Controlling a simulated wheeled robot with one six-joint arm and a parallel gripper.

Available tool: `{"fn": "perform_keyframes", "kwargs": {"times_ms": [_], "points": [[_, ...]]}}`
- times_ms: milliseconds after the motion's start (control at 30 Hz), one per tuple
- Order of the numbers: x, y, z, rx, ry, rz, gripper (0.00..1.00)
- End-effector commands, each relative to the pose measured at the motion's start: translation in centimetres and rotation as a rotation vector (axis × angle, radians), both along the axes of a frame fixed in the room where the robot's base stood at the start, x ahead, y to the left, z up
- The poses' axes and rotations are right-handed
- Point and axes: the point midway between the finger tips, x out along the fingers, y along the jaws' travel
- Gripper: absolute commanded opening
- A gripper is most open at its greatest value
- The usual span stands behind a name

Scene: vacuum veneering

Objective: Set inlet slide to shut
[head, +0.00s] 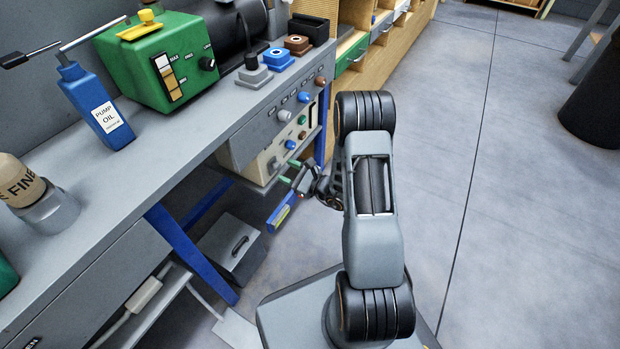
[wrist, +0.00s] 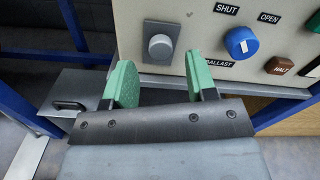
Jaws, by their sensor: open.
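My gripper (head: 290,171) is open in front of the lower control panel (head: 262,168) under the bench. In the wrist view its two green fingers (wrist: 160,78) stand apart with nothing between them. A grey round knob on a square plate (wrist: 160,46) is just beyond and above the gap between the fingertips. To its right is a blue knob (wrist: 241,43) with a white mark, with labels reading SHUT, OPEN and BALLAST around it. No label reading inlet is legible, so I cannot tell which part is the inlet slide.
A brown HALT button (wrist: 280,65) is right of the blue knob. A grey box with a handle (head: 233,248) is below the bench, near blue legs (head: 190,252). A green pump unit (head: 165,65) and an oil bottle (head: 96,105) stand on top. Open floor (head: 520,220) lies right.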

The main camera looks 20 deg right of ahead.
Motion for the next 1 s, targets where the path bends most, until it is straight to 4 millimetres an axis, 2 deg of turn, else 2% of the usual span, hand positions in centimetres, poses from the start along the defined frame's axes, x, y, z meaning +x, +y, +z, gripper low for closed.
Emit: {"fn": "perform_keyframes", "kwargs": {"times_ms": [33,300,500,700,1000], "points": [[-0.9,-0.8,0.3,0.002,0.003,-0.007,0.52],[-5.2,-4.0,0.2,0.002,0.003,-0.007,0.52],[-7.3,-5.4,0.1,0.001,0.000,-0.004,0.52],[-8.1,-6.0,0.1,0.001,0.000,-0.002,0.52],[-8.2,-6.0,0.0,0.000,0.000,-0.001,0.52]]}}
